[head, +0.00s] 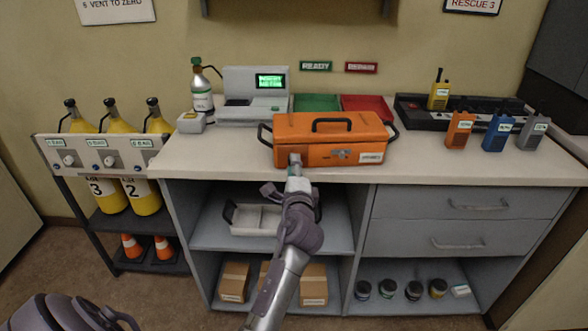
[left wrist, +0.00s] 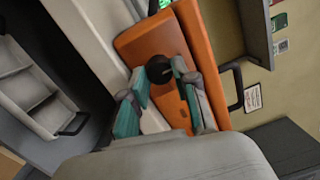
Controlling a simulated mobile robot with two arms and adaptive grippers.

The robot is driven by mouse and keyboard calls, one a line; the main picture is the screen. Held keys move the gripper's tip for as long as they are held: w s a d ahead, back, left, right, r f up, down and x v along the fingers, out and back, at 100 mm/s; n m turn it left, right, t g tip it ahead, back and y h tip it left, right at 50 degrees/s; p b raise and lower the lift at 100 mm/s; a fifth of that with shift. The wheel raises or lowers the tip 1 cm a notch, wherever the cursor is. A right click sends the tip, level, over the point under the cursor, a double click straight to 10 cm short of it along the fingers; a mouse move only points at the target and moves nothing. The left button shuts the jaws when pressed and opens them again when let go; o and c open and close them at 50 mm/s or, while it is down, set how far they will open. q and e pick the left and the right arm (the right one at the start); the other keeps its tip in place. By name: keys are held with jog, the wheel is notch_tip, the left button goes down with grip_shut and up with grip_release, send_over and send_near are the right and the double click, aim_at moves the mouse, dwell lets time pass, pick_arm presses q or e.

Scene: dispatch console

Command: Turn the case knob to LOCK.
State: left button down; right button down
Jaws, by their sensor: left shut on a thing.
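The orange case (head: 330,134) sits closed on the counter, with a black handle on top and a pale label at its front right. My left gripper (head: 294,162) reaches the left part of the case's front face. In the left wrist view, the dark round case knob (left wrist: 159,68) lies between the teal-padded fingers of my left gripper (left wrist: 160,80), on the orange front of the case (left wrist: 200,32). The gripper is shut on the knob. The knob's setting and any LOCK mark cannot be read. My right gripper is not in view.
Behind the case are a green tray (head: 316,102) and a red tray (head: 366,103). A console (head: 256,84) stands at the back left, with a gas bottle (head: 201,88) beside it. Several radios stand at the right. A grey tray (head: 254,221) is on the shelf below.

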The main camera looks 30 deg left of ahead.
pick_arm(q)
jog(key=shift+f, duration=0.1)
jog(key=c, duration=0.9)
grip_release()
